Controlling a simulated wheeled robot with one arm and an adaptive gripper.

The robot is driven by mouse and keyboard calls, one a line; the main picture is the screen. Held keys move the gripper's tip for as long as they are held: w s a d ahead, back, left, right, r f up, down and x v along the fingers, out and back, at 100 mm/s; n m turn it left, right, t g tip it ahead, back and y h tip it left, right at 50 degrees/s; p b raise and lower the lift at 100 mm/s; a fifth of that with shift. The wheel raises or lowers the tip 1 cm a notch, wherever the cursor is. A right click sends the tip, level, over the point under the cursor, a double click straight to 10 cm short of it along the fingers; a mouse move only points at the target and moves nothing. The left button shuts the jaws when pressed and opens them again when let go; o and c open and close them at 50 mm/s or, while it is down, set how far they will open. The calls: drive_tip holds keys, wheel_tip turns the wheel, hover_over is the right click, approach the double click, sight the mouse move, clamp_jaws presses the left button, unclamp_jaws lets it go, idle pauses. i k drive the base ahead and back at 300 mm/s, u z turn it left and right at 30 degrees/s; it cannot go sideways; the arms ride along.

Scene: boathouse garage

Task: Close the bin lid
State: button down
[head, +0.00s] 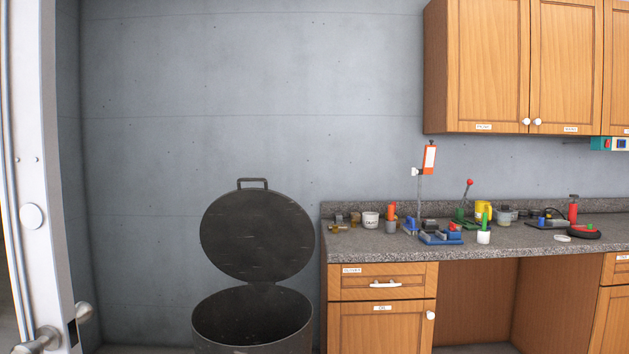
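A dark, round metal bin (253,340) stands on the floor against the grey wall, left of the counter. Its lid (257,235) is open, tilted up almost upright behind the bin, and joined to it at the back rim. A loop handle (252,183) sticks up at the lid's top edge. The bin's inside looks dark, and its lower part is cut off by the picture's bottom edge. My gripper is not in view.
A wooden counter with a granite top (360,245) stands close to the bin's right, holding several small tools and containers. Wooden cabinets (491,70) hang above. A white door (38,180) with a knob stands at the far left. The wall around the lid is bare.

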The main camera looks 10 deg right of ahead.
sight(253, 234)
drive_tip(key=z, duration=0.2)
drive_tip(key=i, duration=0.85)
drive_tip(key=u, duration=1.2)
